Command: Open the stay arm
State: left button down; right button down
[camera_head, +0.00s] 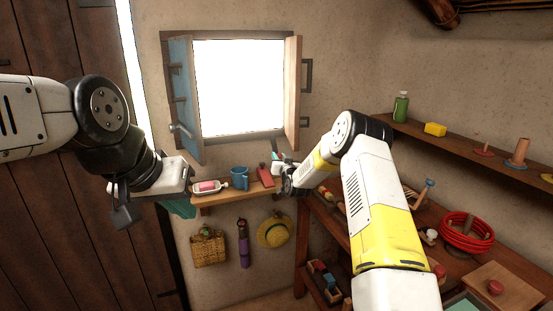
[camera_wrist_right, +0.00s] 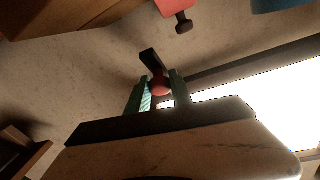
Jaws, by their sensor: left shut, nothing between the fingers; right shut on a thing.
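The window (camera_head: 238,88) has a blue shutter (camera_head: 185,100) swung out at left and a wooden shutter (camera_head: 292,95) at right. In the right wrist view, a dark bar with a red knob (camera_wrist_right: 160,86), seemingly the stay arm, sits between the teal fingers of my right gripper (camera_wrist_right: 158,92). The fingers are closed on it, below the window frame. In the head view my right gripper (camera_head: 278,158) is at the window's lower right corner, and the bar is too small to make out.
A small shelf (camera_head: 215,198) under the window holds a bottle (camera_head: 209,187), a blue mug (camera_head: 240,178) and a red object (camera_head: 265,175). A basket, purple item and straw hat (camera_head: 275,231) hang below. Loaded shelves (camera_head: 460,147) line the right wall.

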jog(key=shift+s+r, duration=0.1)
jog(key=shift+r, duration=0.15)
jog(key=shift+s+d+r+g, duration=0.15)
jog(key=shift+s+r+g, duration=0.1)
jog(key=shift+g, duration=0.45)
jog(key=c, duration=1.1)
grip_release()
jog(key=shift+c, duration=0.2)
jog(key=f+v, duration=0.1)
jog(key=v, duration=0.6)
jog(key=shift+s+r, duration=0.4)
jog(key=shift+r, duration=0.1)
